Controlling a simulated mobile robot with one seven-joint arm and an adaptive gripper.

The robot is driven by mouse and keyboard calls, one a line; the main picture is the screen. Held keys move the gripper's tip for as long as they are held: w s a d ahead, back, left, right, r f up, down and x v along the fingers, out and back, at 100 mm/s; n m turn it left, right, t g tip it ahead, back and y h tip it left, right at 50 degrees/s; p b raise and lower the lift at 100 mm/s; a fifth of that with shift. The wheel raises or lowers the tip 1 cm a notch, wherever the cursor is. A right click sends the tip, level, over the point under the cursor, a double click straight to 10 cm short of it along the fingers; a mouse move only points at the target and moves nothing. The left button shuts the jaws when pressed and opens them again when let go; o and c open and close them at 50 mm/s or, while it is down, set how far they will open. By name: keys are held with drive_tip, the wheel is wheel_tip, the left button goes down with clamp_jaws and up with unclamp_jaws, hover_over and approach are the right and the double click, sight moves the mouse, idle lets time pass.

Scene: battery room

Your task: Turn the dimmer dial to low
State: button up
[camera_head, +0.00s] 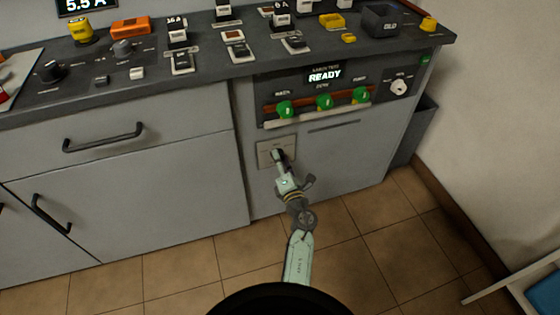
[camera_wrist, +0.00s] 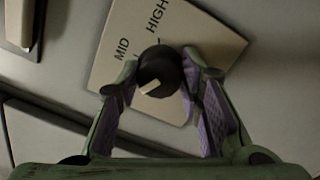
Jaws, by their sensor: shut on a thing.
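The dimmer dial (camera_wrist: 160,66) is a round black knob with a pale pointer mark on a beige plate (camera_wrist: 184,37). In the wrist view MID and HIGH are printed above it, and the pointer slants down and left, away from both words. No LOW label shows; my left finger covers part of the plate. My gripper (camera_wrist: 158,80) is shut on the dial, with one finger on each side. In the head view the plate (camera_head: 263,148) is on the grey cabinet front, and my gripper (camera_head: 279,159) reaches it from below and hides much of the dial.
A panel reading READY (camera_head: 324,75), with several green knobs and a ledge, is just above the plate. The counter (camera_head: 215,70) holds several switches and an orange block (camera_head: 130,26). Drawer handles (camera_head: 103,137) stick out at left. The tiled floor (camera_head: 380,235) is open in front.

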idle(0.3)
drive_tip(key=o, duration=1.2)
drive_tip(key=shift+c, duration=0.2)
drive_tip(key=v, duration=0.7)
drive_tip(key=shift+s, duration=0.3)
